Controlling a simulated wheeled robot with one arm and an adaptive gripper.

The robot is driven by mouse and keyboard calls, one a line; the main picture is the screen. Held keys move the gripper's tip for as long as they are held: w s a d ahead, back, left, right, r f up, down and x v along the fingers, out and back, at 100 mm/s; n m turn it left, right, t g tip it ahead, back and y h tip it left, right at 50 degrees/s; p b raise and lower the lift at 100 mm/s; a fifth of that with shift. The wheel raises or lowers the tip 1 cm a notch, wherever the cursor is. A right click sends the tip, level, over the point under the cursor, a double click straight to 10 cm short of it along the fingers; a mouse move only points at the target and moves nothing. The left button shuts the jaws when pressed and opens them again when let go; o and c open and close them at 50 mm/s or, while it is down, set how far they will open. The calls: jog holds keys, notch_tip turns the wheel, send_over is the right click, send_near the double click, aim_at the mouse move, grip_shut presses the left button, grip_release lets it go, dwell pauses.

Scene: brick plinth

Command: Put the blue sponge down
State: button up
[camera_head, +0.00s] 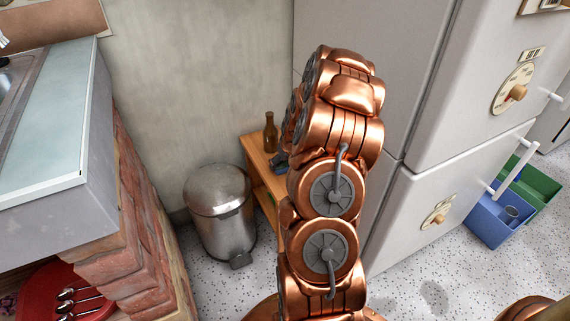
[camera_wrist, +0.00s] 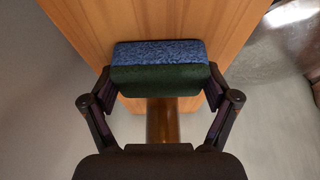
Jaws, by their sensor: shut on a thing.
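The blue sponge (camera_wrist: 158,53) has a speckled blue face and a dark green layer. My gripper (camera_wrist: 160,80) is shut on it, with one finger at each end, in the wrist view. The sponge is over the wooden top of a small table (camera_wrist: 220,25); I cannot tell whether it touches the wood. In the head view, my arm hides most of the gripper, and only a small dark and bluish part shows by the table (camera_head: 254,148).
A brown bottle (camera_head: 269,132) stands on the table, close to my gripper. A steel pedal bin (camera_head: 221,215) stands left of the table. A white fridge (camera_head: 440,190) is on the right, with blue (camera_head: 492,222) and green (camera_head: 540,186) bins beyond it.

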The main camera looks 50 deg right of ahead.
jog(key=shift+f, duration=0.15)
jog(key=o, duration=0.9)
